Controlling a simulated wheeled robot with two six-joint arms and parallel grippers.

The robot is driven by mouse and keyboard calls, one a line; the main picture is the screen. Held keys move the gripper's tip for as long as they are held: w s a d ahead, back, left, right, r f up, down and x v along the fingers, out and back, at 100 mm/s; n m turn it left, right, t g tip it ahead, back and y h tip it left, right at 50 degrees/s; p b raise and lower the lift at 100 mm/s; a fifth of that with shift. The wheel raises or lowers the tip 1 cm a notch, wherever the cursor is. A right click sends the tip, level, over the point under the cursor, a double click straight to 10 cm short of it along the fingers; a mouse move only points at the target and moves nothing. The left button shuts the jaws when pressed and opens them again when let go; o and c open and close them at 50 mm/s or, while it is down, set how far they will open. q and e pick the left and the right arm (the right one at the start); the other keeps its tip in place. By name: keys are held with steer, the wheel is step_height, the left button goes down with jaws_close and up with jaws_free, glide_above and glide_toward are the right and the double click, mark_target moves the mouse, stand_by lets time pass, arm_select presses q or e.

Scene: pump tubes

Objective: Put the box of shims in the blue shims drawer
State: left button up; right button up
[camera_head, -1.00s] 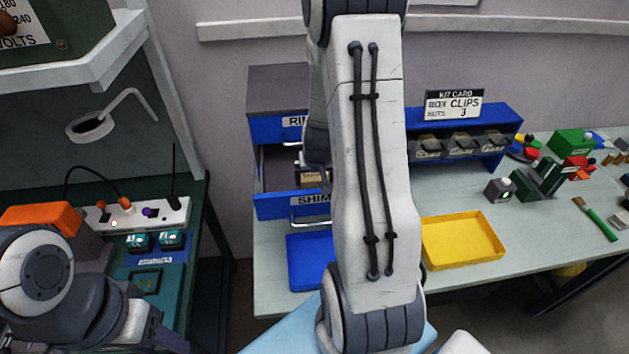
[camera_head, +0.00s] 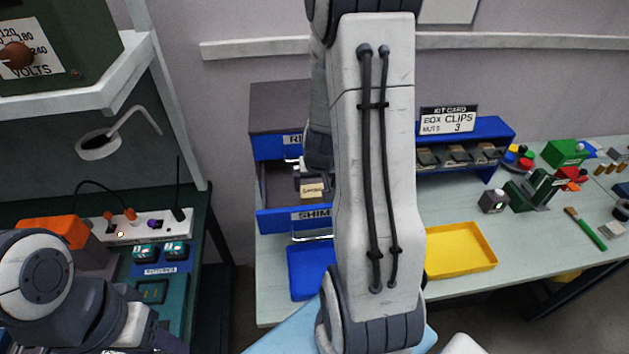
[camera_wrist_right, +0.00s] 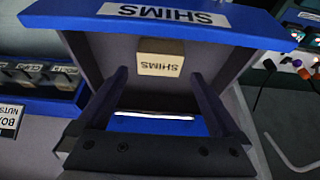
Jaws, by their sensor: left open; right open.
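The box of shims (camera_head: 313,190) is a small tan box with a white label. It sits inside the open blue-fronted shims drawer (camera_head: 275,222) of the grey cabinet. In the right wrist view the box (camera_wrist_right: 161,58) lies on the floor of the shims drawer (camera_wrist_right: 262,42), its label reading upside down. My right gripper (camera_wrist_right: 158,78) is open, its two fingers apart on either side below the box in that view, not closed on it. The right arm hides part of the drawer in the head view. My left gripper (camera_head: 150,340) is only partly seen at the lower left edge.
A blue tray (camera_head: 308,270) lies below the drawer and a yellow tray (camera_head: 462,250) right of the arm. A blue rack (camera_head: 490,133) with clip bins stands behind. A closed upper drawer (camera_head: 275,148) is above. A green bench stands at left.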

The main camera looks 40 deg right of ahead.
arm_select(q)
step_height(320, 180, up, 4)
steer(key=p, duration=0.2)
steer(key=shift+f+p, duration=0.15)
steer(key=shift+p, duration=0.15)
arm_select(e)
steer(key=v, duration=0.5)
steer(key=shift+a, duration=0.1)
steer(key=s+a+r+n+g+y, duration=0.1)
steer(key=a+r+n+y, duration=0.2)
steer(key=a, duration=0.8)
steer(key=s+a+r+n+y, duration=0.1)
steer(key=a+r+n, duration=0.25)
steer(key=a, duration=0.75)
steer(key=s+a+r+n+g, duration=0.2)
steer(key=s+a+r+n, duration=0.2)
steer(key=s, duration=1.1)
steer(key=a+n, duration=0.3)
steer(key=a, duration=0.2)
steer(key=shift+r+g+h, duration=0.25)
steer(key=shift+g+h, duration=0.05)
steer(key=shift+g, duration=0.1)
